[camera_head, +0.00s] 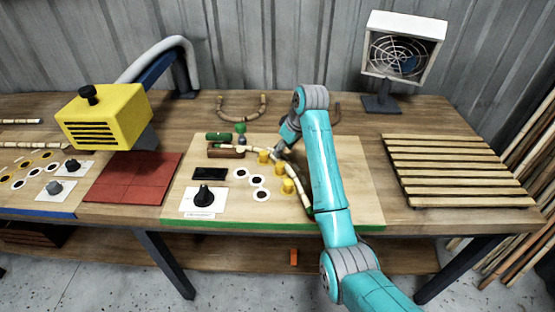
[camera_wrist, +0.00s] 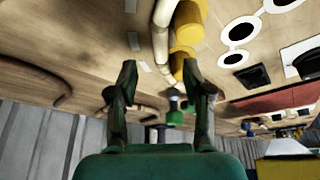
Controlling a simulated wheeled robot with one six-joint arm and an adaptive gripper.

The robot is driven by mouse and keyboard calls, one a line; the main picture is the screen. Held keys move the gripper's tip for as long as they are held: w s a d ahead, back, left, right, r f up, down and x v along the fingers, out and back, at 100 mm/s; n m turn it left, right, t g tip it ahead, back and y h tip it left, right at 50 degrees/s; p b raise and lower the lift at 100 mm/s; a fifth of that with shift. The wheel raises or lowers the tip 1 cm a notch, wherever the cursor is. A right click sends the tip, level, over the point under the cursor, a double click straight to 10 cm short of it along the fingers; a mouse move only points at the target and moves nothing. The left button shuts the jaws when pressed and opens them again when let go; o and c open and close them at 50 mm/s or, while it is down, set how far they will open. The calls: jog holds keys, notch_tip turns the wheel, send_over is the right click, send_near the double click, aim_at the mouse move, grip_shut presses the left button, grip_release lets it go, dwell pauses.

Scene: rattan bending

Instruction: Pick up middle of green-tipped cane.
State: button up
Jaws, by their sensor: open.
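The pale green-tipped cane (camera_head: 262,148) runs from the wooden clamp block (camera_head: 226,151) and curves around several yellow pegs (camera_head: 275,168). Its free end, with a green tip (camera_head: 309,210), lies near the board's front edge beside my arm. My gripper (camera_head: 281,152) is at the cane's bend, with its fingers mostly hidden in the head view. In the wrist view my gripper (camera_wrist: 159,70) is open, and the cane (camera_wrist: 160,40) passes between its two fingers in the picture, beside the yellow pegs (camera_wrist: 187,30). I cannot tell whether they touch.
A dial (camera_head: 204,196) and black-ringed holes (camera_head: 254,180) are left of the pegs. A yellow heater-like box (camera_head: 105,115) stands over a red mat (camera_head: 130,178). A slatted rack (camera_head: 450,170) and a fan (camera_head: 403,50) are at right. A curved cane piece (camera_head: 242,115) lies behind.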

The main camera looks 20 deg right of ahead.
aim_at(278, 160)
jog(key=shift+x, duration=2.8)
grip_shut()
